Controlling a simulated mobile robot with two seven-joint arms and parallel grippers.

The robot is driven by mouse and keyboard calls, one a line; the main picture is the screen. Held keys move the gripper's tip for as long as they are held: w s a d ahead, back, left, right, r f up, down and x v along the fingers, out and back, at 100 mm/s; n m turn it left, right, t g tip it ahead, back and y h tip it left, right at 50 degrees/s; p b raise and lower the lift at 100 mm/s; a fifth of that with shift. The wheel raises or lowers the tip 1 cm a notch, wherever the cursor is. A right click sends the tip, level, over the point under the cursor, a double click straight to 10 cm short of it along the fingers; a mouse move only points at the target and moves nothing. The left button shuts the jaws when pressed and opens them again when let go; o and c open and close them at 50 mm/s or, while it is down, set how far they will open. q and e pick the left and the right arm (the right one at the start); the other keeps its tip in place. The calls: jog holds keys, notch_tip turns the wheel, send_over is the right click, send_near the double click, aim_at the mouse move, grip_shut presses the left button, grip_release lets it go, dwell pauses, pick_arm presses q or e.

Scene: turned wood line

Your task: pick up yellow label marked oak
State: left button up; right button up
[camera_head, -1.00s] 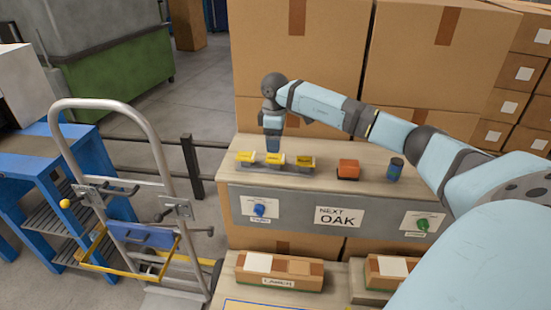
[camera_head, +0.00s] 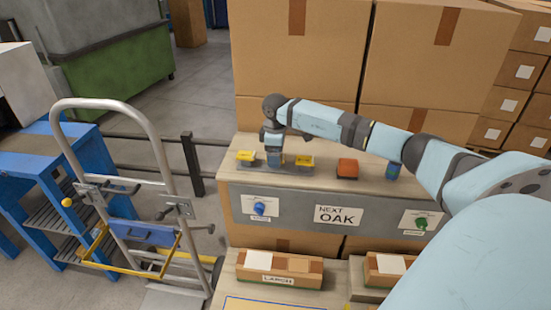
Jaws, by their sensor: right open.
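Yellow labels stand in a row on the wooden shelf top; the left one (camera_head: 246,156) and the right one (camera_head: 304,161) show. The middle label is hidden behind my right gripper (camera_head: 275,161), which is lowered at its spot with the fingers pointing down. The gripper is open; I cannot tell whether it touches the label. The writing on the labels is too small to read here. My left gripper is not in view.
A sign reading NEXT OAK (camera_head: 338,215) is on the grey front panel (camera_head: 290,210), between blue and green knobs. Large cartons (camera_head: 295,50) stand behind. A hand truck (camera_head: 150,130) is at the left.

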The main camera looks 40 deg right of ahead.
jog(key=shift+f, duration=0.2)
dwell(0.3)
jog(key=c, duration=1)
